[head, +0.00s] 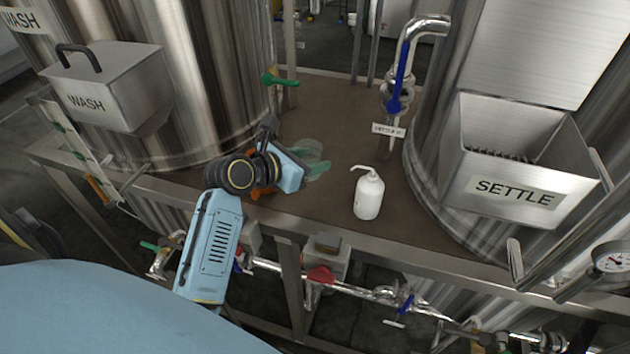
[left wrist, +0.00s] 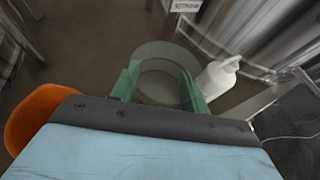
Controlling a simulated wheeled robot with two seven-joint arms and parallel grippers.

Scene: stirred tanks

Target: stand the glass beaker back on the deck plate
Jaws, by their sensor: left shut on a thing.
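My left gripper (head: 309,163) is above the brown deck plate (head: 335,115), between the two tanks. Its green fingers are shut on the clear glass beaker (head: 313,147), which is faint against the deck. In the left wrist view the beaker (left wrist: 165,52) shows as a pale round outline between the fingers (left wrist: 160,90). The gripper body hides part of it. I cannot tell whether its base touches the deck. My right gripper is not in view.
A white wash bottle (head: 368,195) stands on the deck just right of the beaker. The WASH tank (head: 205,70) is left, the SETTLE box (head: 515,165) right. A blue-handled valve pipe (head: 398,80) stands behind. Bare deck lies behind the beaker; the deck's front edge is close.

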